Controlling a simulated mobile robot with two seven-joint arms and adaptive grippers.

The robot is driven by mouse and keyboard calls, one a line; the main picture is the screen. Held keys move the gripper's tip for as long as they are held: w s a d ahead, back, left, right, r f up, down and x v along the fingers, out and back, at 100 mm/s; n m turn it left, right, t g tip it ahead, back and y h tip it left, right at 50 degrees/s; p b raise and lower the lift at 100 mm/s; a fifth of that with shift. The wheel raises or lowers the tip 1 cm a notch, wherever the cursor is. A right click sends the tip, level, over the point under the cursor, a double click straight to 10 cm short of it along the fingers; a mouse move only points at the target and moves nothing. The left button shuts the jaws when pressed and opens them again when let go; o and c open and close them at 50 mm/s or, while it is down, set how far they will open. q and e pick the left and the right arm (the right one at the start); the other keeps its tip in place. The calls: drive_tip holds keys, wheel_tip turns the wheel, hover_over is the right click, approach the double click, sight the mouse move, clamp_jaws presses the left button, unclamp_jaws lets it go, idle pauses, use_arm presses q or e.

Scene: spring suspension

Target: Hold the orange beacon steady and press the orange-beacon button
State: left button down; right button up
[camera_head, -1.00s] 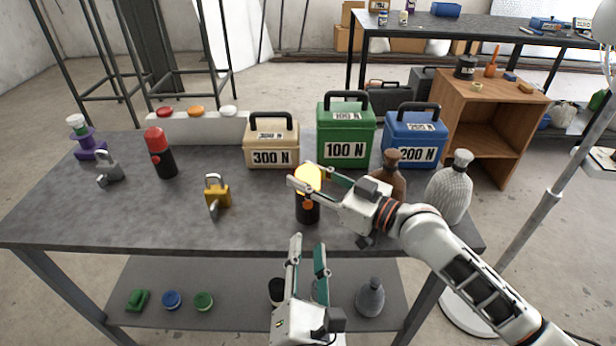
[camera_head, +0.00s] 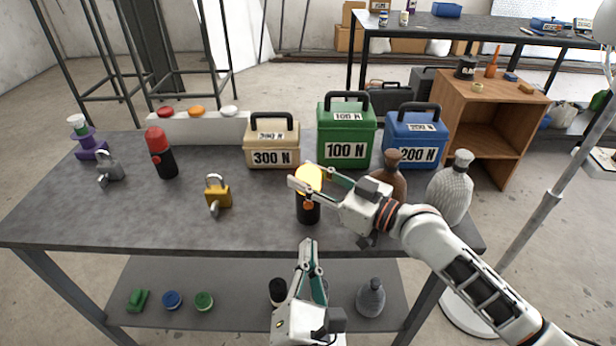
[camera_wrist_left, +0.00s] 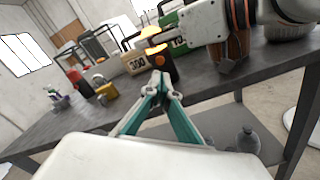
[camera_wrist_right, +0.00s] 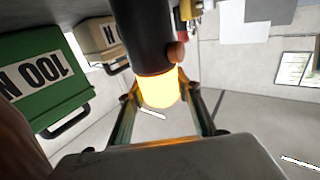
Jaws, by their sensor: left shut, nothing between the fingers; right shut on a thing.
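The orange beacon has a black body (camera_head: 308,214) and a glowing yellow-orange top (camera_head: 309,178). It stands upright near the table's front edge. A small round orange button (camera_head: 308,205) sits on its front side; it also shows in the right wrist view (camera_wrist_right: 177,51). My right gripper (camera_head: 308,180) is shut around the glowing top, which lies between its fingers in the right wrist view (camera_wrist_right: 160,90). My left gripper (camera_head: 309,244) is shut and empty, in front of the table edge and below the beacon, apart from it. Its fingertips (camera_wrist_left: 160,80) meet in the left wrist view.
A red-topped beacon (camera_head: 160,155), yellow padlock (camera_head: 217,197) and grey padlock (camera_head: 110,170) stand to the left. Tan (camera_head: 271,145), green (camera_head: 346,133) and blue (camera_head: 414,140) weights stand behind. Brown (camera_head: 390,178) and grey (camera_head: 450,192) bottles are right. A white block (camera_head: 197,127) bears red, orange and white discs.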

sight(306, 220)
idle(0.5)
use_arm(q)
wheel_tip(306, 220, up, 4)
drive_tip(key=w+a+m+t+h, duration=0.1)
drive_tip(key=a+m+t+h, duration=0.1)
drive_tip(key=m+t+h, duration=0.35)
wheel_tip(306, 220, down, 4)
drive_tip(key=s+d+f+m+g+h, duration=0.1)
drive_tip(key=m+g+h, duration=0.65)
drive_tip(key=m, duration=0.95)
drive_tip(key=shift+t+h, duration=0.8)
drive_tip(key=shift+h, duration=0.1)
drive_tip(key=shift+w+d+r, duration=0.1)
drive_tip(key=shift+w+r, duration=0.05)
drive_tip(key=shift+w, duration=2)
drive_tip(key=shift+w+d+r, duration=0.1)
drive_tip(key=shift+w, duration=2.05)
drive_tip(key=shift+w, duration=0.15)
